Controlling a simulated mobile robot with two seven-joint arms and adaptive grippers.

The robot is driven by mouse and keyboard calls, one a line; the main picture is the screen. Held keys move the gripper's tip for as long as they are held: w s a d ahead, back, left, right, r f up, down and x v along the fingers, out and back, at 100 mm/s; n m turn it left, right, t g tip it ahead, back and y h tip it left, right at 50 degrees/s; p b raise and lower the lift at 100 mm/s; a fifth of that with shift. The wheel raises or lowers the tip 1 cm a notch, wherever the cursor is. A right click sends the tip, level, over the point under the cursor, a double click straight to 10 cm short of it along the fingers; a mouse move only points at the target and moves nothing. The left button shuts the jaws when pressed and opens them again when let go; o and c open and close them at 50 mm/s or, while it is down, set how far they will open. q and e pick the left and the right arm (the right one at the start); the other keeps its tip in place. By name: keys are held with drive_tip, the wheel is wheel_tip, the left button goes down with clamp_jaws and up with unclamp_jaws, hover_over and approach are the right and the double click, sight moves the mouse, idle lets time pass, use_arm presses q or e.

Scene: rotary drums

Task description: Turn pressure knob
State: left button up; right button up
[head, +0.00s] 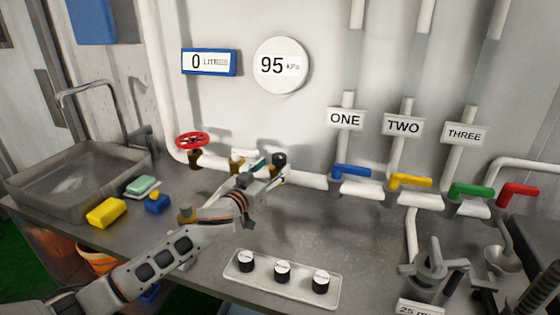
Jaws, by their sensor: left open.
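The round white pressure gauge (281,66) on the wall reads 95 kPa. A white pipe runs along the wall below it and carries a red handwheel (192,140) and a brass fitting (237,161). My left gripper (262,172) reaches in from the left and is open at this pipe. A dark rounded part (279,158) and a teal part show at its fingertips. I cannot tell whether the fingers touch a knob, as the gripper hides much of that spot. Three black knobs with white tops (282,271) sit on a plate at the counter's front.
A blue display (209,62) reads 0 litre. Blue (352,171), yellow (411,181), green (472,191) and red (517,194) valve handles line the pipe at right.

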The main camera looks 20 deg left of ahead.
sight(275, 165)
use_arm(q)
drive_tip(key=shift+x, duration=2.3)
drive_tip(key=c, duration=1.1)
